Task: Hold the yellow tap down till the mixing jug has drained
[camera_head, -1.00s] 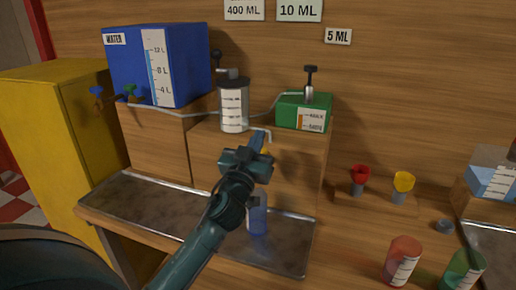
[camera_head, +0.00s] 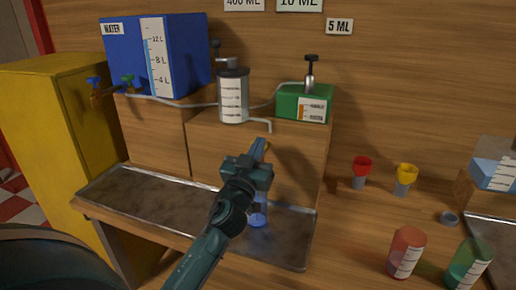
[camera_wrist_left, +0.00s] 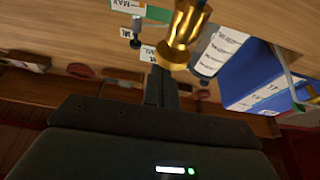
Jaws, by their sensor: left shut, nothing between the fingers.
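The mixing jug (camera_head: 233,97), a grey cylinder with a white scale, stands on the wooden block (camera_head: 215,150). Its liquid level is too unclear to read. The yellow tap (camera_head: 267,146) is on the block's front, mostly hidden behind my left gripper (camera_head: 259,147). In the left wrist view the tap (camera_wrist_left: 184,32) looms large and golden just beyond my shut fingertips (camera_wrist_left: 160,77). My left gripper is empty; I cannot tell whether it touches the tap. A clear bluish bottle (camera_head: 259,214) stands below, partly hidden by the gripper. My right gripper is out of view.
A blue water tank (camera_head: 180,60) and a green box (camera_head: 303,104) flank the jug; a thin pipe (camera_head: 268,124) hangs near the tap. A metal tray (camera_head: 150,200) lies below.

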